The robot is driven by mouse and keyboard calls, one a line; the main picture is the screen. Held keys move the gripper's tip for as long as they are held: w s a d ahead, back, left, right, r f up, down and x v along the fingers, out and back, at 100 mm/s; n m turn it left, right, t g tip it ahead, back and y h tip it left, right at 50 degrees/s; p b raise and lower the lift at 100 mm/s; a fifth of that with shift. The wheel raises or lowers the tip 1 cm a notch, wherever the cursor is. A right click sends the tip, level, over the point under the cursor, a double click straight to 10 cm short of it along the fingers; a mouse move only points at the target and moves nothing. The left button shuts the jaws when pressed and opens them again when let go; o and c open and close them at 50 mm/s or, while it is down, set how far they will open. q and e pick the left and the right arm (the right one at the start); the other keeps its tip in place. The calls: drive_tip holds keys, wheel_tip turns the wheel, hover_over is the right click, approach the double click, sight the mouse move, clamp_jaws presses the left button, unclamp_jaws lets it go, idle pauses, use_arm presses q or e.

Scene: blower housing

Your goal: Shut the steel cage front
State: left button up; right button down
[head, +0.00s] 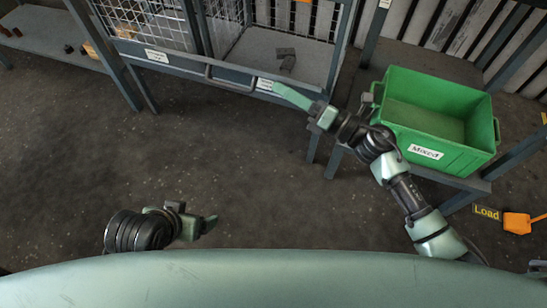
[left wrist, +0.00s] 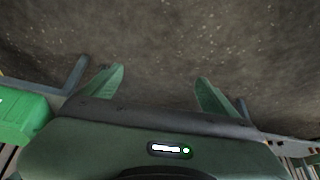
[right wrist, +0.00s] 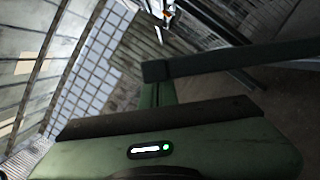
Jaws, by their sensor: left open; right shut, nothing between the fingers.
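The steel cage (head: 300,25) stands at the top of the head view. Wire mesh (head: 150,20) covers its left part, while the right part shows its inside without mesh in front. A dark handle (head: 230,80) is on the low front rail (head: 190,68). My right gripper (head: 292,96) is shut and empty, its fingertips close to the rail's right part; contact cannot be told. In the right wrist view its fingers (right wrist: 158,92) are together, with mesh (right wrist: 95,75) beyond. My left gripper (head: 212,224) is open and empty over the floor; its spread fingers show in the left wrist view (left wrist: 160,82).
A green bin (head: 425,140) labelled "Mixed" stands on a bench right of my right arm. A grey shelf (head: 50,40) is at the far left. The dark floor (head: 200,150) before the cage is clear.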

drive_tip(key=shift+w+d+r+m+p, duration=0.2)
drive_tip(key=shift+w+r+m+p, duration=0.15)
drive_tip(key=shift+w+r+p, duration=0.25)
drive_tip(key=shift+w+d+r+m+p, duration=0.15)
drive_tip(key=shift+w+r+m+p, duration=0.25)
drive_tip(key=shift+r+p, duration=0.2)
drive_tip(key=shift+w+d+r+m+h+p, duration=0.25)
drive_tip(key=shift+w+r+m+p, duration=0.1)
drive_tip(key=shift+w+r+p, duration=0.25)
drive_tip(key=shift+w+d+r+m+h+p, duration=0.2)
drive_tip(key=shift+w+r+m+p, duration=0.1)
drive_tip(key=shift+w+r+p, duration=0.2)
use_arm(q)
drive_tip(key=s+f+g+p, duration=0.1)
drive_tip(key=s+f, duration=0.2)
drive_tip(key=f, duration=0.6)
drive_tip(key=s+f+g+p, duration=0.1)
drive_tip(key=s+f+p, duration=0.1)
drive_tip(key=f, duration=0.6)
drive_tip(key=shift+s+d+f+g, duration=0.3)
drive_tip(key=shift+s+f, duration=0.1)
use_arm(e)
drive_tip(key=w+d+r+m, duration=0.2)
drive_tip(key=w+m, duration=0.1)
drive_tip(key=w, duration=0.4)
drive_tip(key=w+d+r+m+h, duration=0.1)
drive_tip(key=w+d+r+m, duration=0.2)
drive_tip(key=w, duration=0.4)
drive_tip(key=shift+d+r+m, duration=0.15)
drive_tip(key=shift+m, duration=0.25)
